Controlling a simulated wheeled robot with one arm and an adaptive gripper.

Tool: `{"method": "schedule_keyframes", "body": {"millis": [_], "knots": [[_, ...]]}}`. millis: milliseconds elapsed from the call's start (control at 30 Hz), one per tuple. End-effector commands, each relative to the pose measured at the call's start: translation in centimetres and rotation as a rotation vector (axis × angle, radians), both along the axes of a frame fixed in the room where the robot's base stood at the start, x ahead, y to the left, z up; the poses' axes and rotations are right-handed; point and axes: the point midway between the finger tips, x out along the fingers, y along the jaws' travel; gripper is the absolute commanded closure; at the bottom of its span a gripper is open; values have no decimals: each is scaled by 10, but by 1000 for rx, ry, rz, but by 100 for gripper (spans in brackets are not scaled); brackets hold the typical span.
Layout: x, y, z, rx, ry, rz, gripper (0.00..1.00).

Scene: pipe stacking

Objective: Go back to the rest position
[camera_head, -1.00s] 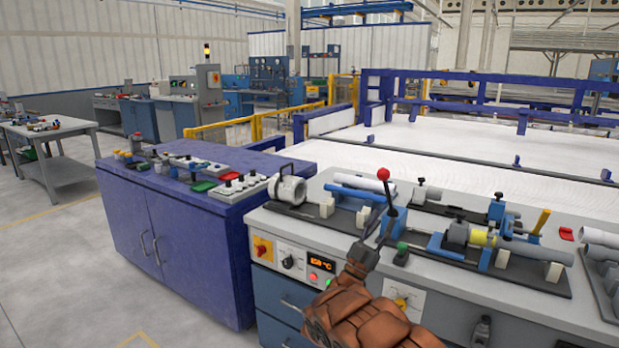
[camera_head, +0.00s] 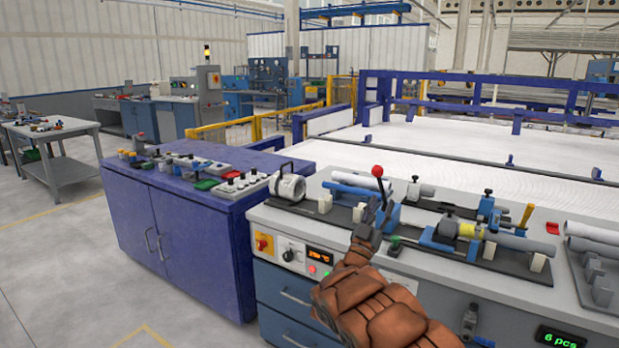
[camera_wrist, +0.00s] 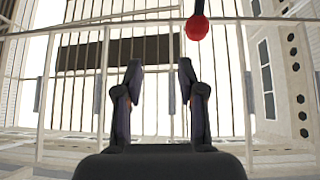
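My gripper (camera_head: 370,217) points upward in front of the workbench (camera_head: 440,270) in the head view. In the wrist view my gripper (camera_wrist: 160,75) has its two dark fingers apart, with nothing between them. The wrist camera faces the ceiling. A red ball knob on a dark lever (camera_head: 377,171) stands just behind the gripper; the red knob also shows in the wrist view (camera_wrist: 197,27), above the right finger. Light grey pipes (camera_head: 592,233) lie at the right.
A blue cabinet (camera_head: 185,240) with small parts on top stands left of the workbench. A large white-topped table with blue rails (camera_head: 440,145) lies behind. A green display reading "6 pcs" (camera_head: 557,338) is on the bench front. The floor at left (camera_head: 60,270) is clear.

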Motion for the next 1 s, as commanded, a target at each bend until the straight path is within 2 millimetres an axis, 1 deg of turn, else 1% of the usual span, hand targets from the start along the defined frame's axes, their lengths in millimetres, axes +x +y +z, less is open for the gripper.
{"method": "schedule_keyframes", "body": {"millis": [33,200,300,433,533,667,767,867,967,1000], "knots": [[4,-3,9,10,26,15,61],[19,-9,26,56,178,96,61],[24,-12,34,91,274,143,61],[22,-14,37,137,413,198,61],[16,-14,38,176,517,238,61],[-1,-13,34,228,660,284,61],[-20,-11,28,274,773,317,61],[-43,-8,22,316,885,347,61],[-73,-5,14,361,1002,372,61],[-85,-3,11,378,1047,383,61]]}}
